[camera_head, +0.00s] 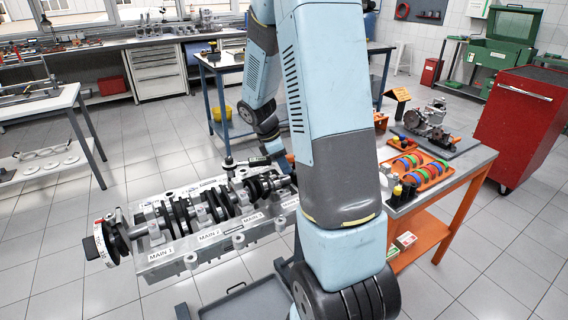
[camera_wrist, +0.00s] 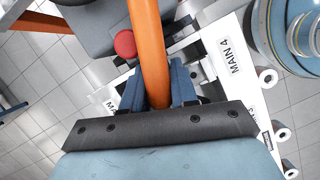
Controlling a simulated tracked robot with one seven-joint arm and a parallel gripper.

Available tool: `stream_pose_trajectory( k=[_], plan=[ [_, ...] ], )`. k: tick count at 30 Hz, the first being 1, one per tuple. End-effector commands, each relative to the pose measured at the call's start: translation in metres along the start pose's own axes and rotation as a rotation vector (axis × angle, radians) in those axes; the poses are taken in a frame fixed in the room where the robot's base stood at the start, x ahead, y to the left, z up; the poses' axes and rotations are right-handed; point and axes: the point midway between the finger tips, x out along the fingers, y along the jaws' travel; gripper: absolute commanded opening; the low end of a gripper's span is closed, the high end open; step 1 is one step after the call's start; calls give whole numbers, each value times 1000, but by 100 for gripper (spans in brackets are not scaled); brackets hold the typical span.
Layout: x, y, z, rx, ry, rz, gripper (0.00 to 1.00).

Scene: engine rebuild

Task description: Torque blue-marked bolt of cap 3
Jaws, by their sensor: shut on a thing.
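The engine block (camera_head: 190,262) lies on its stand with the crankshaft (camera_head: 183,215) in it. Labels MAIN 1, MAIN 2 and MAIN 3 (camera_head: 253,218) run along its near side; MAIN 4 (camera_wrist: 231,56) shows in the wrist view. My gripper (camera_wrist: 158,98) is shut on an orange bar (camera_wrist: 150,45), apparently a tool's handle, with a blue finger on each side. In the head view, a dark bar with a round head (camera_head: 228,161) reaches left from my gripper (camera_head: 280,160) over the block's far side. The blue-marked bolt and the bar's contact are not discernible.
An orange-framed bench (camera_head: 440,200) on the right holds an orange tray (camera_head: 432,182) of coloured rings. A red cabinet (camera_head: 515,125) stands behind it. A red knob (camera_wrist: 125,44) lies close beside the orange bar. Tiled floor (camera_head: 60,270) is open at the left.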

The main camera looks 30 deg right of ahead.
Motion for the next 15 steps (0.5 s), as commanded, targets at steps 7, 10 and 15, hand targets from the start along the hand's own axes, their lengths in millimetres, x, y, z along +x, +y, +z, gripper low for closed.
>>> stream_pose_trajectory(
  k=[7,10,15],
  plan=[
    [0,-1,0,4,0,-1,0],
    [0,-2,0,11,0,-4,0],
    [0,-5,0,27,0,-10,0]
  ],
)
